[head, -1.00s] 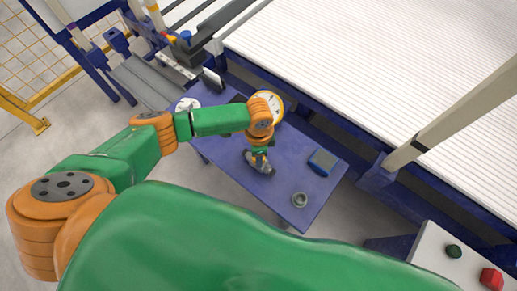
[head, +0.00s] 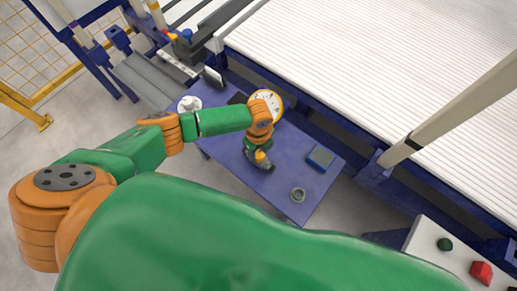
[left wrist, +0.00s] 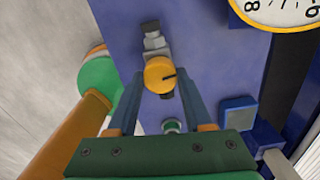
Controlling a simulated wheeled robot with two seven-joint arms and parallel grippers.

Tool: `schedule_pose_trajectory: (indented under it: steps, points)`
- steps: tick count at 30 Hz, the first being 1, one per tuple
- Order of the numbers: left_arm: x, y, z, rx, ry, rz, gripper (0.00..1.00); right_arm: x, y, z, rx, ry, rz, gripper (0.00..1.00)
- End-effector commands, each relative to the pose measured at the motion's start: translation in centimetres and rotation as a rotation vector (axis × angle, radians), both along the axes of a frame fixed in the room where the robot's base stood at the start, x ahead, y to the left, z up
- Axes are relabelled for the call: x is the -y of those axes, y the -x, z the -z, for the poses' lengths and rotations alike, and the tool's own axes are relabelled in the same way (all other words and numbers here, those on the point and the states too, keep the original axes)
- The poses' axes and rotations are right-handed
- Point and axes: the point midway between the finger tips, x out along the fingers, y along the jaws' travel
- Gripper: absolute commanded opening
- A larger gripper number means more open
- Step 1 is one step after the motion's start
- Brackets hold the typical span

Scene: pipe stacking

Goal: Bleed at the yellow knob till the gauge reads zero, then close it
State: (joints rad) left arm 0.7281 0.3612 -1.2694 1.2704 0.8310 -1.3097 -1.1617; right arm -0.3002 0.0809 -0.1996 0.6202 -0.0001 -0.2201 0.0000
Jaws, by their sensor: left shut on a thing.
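The yellow knob (left wrist: 160,76), round with a dark line on its face, sits between the fingertips of my left gripper (left wrist: 161,82) in the left wrist view. My left gripper is shut on it. A grey metal fitting shows just beyond the knob. In the head view the knob (head: 260,156) is a small yellow spot at the end of my left arm. The gauge (head: 268,103) has a white face and yellow rim, and my wrist partly covers it. The left wrist view cuts the gauge (left wrist: 278,8) off at the top; its needle reading cannot be made out. My right gripper is out of view.
A large white slatted surface (head: 380,70) lies behind. A panel with red (head: 481,272) and green buttons stands front right.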

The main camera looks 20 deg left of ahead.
Motion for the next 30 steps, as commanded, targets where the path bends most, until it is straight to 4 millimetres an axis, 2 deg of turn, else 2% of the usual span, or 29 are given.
schedule_pose_trajectory:
  steps: [10,26,27,30]
  points:
    - [0.10,0.02,-0.02,0.000,0.004,0.126,0.00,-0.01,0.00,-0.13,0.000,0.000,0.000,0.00]
    - [0.10,0.03,-0.01,0.000,0.002,0.149,0.00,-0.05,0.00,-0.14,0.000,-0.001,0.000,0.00]
    - [0.10,0.03,-0.01,0.000,0.002,0.149,0.53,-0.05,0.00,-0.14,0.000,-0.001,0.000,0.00]
    - [0.08,0.03,-0.01,0.000,0.002,0.149,0.80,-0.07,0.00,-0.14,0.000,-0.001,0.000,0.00]
